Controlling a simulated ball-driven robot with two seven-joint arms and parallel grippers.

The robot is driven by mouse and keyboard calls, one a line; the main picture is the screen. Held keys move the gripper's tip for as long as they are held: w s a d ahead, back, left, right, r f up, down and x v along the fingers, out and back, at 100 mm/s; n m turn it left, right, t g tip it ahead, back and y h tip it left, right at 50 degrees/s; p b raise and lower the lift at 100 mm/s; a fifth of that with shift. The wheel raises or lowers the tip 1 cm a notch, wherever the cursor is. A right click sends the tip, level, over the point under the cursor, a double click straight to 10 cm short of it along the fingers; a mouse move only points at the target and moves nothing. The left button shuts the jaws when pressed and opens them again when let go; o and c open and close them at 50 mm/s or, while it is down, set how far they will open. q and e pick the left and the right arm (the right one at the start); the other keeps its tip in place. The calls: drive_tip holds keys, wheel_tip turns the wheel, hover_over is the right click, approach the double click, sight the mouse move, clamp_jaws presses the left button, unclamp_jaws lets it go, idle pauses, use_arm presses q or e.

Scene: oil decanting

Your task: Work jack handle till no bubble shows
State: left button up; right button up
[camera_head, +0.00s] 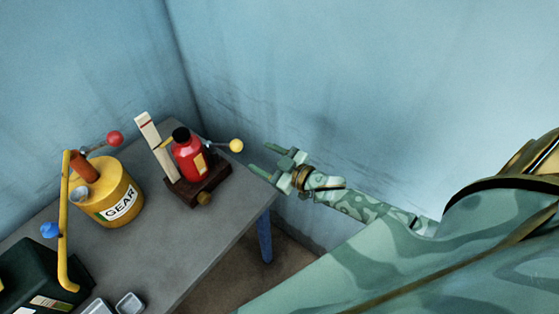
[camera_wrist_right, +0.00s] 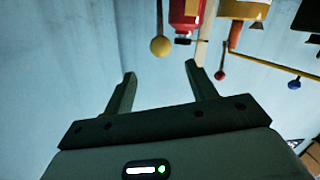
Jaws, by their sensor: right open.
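The red bottle-shaped jack (camera_head: 187,158) with a black cap stands upright on a dark brown base (camera_head: 190,190) near the table's right corner. Its handle ends in a yellow ball (camera_head: 236,146) that sticks out to the right. My right gripper (camera_head: 262,158) is open and empty, to the right of the ball and apart from it. In the right wrist view the yellow ball (camera_wrist_right: 160,46) shows beyond the open fingers (camera_wrist_right: 160,70), and part of the red jack (camera_wrist_right: 186,14) is at the top. No bubble can be made out. My left gripper is out of view.
A yellow can labelled GEAR (camera_head: 108,195) with a red-ball lever (camera_head: 114,138) stands left of the jack. A pale upright strip (camera_head: 156,145) rises behind the base. A yellow crank pipe (camera_head: 65,220), a dark green box and small clear trays are at front left. Blue walls enclose the grey table (camera_head: 180,240).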

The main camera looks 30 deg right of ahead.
drive_tip(key=v, duration=0.5)
idle(0.4)
drive_tip(key=s+d+f+m+g+h+b, duration=0.1)
drive_tip(key=s+d+f+g+h, duration=0.2)
drive_tip(key=f, duration=0.6)
drive_tip(key=s+d+f+g+h+b, duration=0.1)
drive_tip(key=s+d+f+h, duration=0.3)
drive_tip(key=f, duration=0.6)
drive_tip(key=s+d+f+m+g+b, duration=0.25)
drive_tip(key=s+f+g, duration=0.35)
drive_tip(key=s+f, duration=0.95)
drive_tip(key=s+a+f+g+b, duration=0.2)
drive_tip(key=s+a+f, duration=0.2)
drive_tip(key=s+f, duration=0.2)
drive_tip(key=s+a+f+g+b, duration=0.2)
drive_tip(key=s+a+f, duration=0.3)
drive_tip(key=s, duration=0.4)
drive_tip(key=shift+s+a+f+y+b, duration=0.3)
drive_tip(key=shift+f+y+b, duration=0.1)
drive_tip(key=shift+f+b, duration=0.2)
